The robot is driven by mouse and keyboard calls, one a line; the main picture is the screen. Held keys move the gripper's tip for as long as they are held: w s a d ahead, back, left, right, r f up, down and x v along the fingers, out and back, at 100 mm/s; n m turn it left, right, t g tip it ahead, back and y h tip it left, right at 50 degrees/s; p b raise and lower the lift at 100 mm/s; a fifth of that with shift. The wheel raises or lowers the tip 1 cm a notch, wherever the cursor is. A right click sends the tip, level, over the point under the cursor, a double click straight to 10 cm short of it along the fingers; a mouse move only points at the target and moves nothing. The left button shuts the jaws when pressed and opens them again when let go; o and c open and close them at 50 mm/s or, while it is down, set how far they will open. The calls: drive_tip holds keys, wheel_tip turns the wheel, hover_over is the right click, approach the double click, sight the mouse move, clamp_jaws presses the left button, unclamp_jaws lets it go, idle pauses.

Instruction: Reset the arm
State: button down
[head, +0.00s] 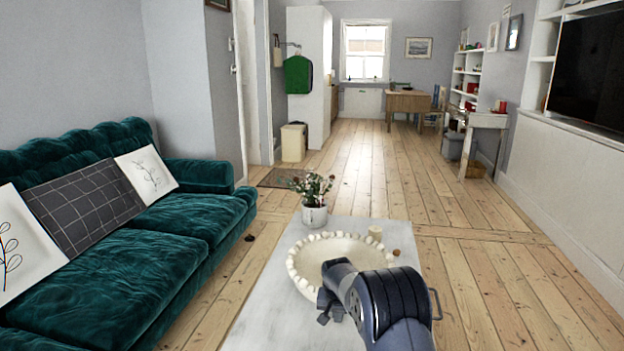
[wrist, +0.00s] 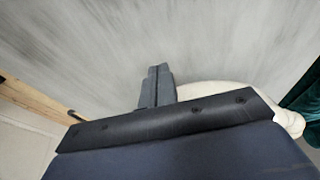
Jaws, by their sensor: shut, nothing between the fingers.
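My gripper (head: 328,308) is extended low over the coffee table, at the near left edge of a cream bowl with a beaded rim (head: 300,248). In the wrist view my gripper (wrist: 158,72) has its fingers together and nothing between them. The bowl's pale edge (wrist: 205,90) shows just behind the fingers there. My arm hides the bowl's near right part. I cannot tell whether the fingers touch the table or bowl.
A green sofa (head: 150,260) stands at the left. Bare floorboards (head: 490,280) lie open at the right. A desk (head: 408,102) stands far back.

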drive_tip(key=s+a+b, duration=0.2)
drive_tip(key=s, duration=0.6)
drive_tip(key=s+a+b, duration=0.2)
drive_tip(key=s+b, duration=0.1)
drive_tip(key=s, duration=0.6)
drive_tip(key=s+a+b, duration=0.1)
drive_tip(key=s+b, duration=0.1)
drive_tip(key=s, duration=0.7)
drive_tip(key=shift+s+a+b, duration=0.25)
drive_tip(key=shift+a+b, duration=0.15)
drive_tip(key=shift+d, duration=0.1)
